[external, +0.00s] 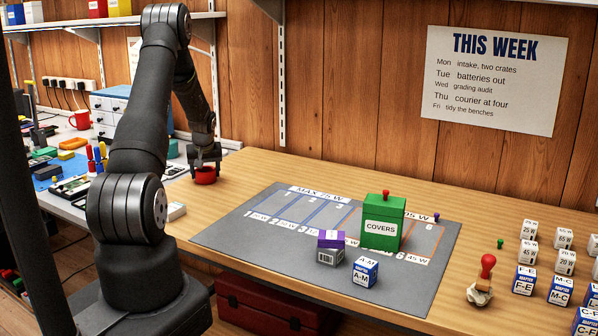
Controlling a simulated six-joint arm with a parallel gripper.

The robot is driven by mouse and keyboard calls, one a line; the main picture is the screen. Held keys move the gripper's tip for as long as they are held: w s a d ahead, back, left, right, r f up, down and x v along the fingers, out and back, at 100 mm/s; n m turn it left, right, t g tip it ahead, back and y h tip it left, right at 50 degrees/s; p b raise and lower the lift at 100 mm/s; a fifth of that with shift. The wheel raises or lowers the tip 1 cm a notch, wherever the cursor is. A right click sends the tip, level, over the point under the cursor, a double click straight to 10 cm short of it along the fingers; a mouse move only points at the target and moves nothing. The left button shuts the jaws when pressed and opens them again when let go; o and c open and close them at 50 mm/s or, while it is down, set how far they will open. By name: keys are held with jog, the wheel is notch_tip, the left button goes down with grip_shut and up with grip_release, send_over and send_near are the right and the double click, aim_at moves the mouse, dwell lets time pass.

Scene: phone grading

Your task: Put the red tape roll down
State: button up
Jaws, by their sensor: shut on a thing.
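The red tape roll (205,177) is at the left end of the wooden bench, close to its left edge. My gripper (205,168) points down over the roll and is shut on it. The roll appears at or very near the bench top; I cannot tell whether it touches the wood. The fingers hide part of the roll's upper side.
A grey mat (220,237) with numbered slots lies right of the roll. On it stand a green COVERS box (382,225), a purple-topped box (331,247) and an A-M box (364,272). Several small boxes stand far right. Bare wood (255,172) lies beside the roll.

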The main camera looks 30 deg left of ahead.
jog(key=shift+f, duration=0.1)
jog(key=o, duration=1)
jog(key=v, duration=1.2)
jog(key=x, duration=1.2)
jog(key=shift+r, duration=0.25)
